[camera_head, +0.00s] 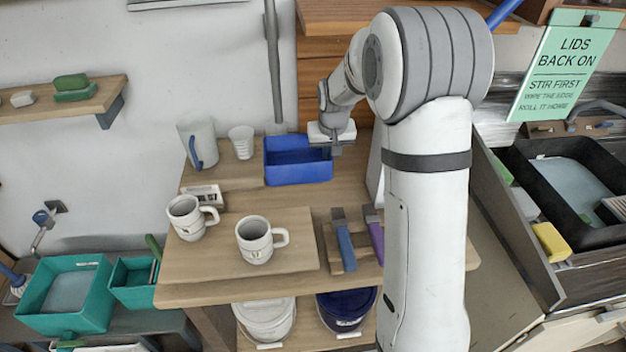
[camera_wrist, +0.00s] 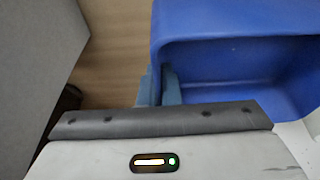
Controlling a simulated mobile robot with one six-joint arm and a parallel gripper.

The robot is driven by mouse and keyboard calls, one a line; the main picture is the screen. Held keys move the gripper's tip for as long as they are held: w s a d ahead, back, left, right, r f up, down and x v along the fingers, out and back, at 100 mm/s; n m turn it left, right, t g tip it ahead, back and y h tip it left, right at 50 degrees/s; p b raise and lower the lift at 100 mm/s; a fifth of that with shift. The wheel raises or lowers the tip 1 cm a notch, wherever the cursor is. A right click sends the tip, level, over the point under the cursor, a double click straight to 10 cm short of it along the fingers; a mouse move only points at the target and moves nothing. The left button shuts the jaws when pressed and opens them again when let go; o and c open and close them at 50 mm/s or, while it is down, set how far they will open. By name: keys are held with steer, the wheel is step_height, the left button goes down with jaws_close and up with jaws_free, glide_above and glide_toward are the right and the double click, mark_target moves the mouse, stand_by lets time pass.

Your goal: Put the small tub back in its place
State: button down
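A small blue tub (camera_head: 298,173) is at the back of the wooden table, to the left of my arm. It is empty and upright. My gripper (camera_head: 331,138) is at its right end. In the wrist view my gripper's fingers (camera_wrist: 160,88) are close together on either side of one wall of the blue tub (camera_wrist: 245,112), one finger inside and one outside. They look closed on that wall. I cannot tell whether the tub rests on the wood or hangs just above it.
A jug (camera_head: 198,142) and a cup (camera_head: 241,142) stand left of the tub. Two mugs (camera_head: 188,217) (camera_head: 257,240) stand in front, beside a rack with a blue-handled tool (camera_head: 344,245). Teal tubs (camera_head: 68,293) (camera_head: 134,283) are at lower left. A black tray (camera_head: 570,185) is at right.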

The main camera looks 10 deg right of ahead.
step_height(320, 180, down, 5)
steer(key=shift+d+f+p, duration=0.15)
steer(key=shift+f+p, duration=0.05)
steer(key=shift+p, duration=0.25)
steer(key=shift+f+p, duration=0.3)
steer(key=shift+f, duration=1.7)
steer(key=shift+f, duration=0.1)
steer(key=c, duration=1.6)
jaws_free()
steer(key=shift+c, duration=0.2)
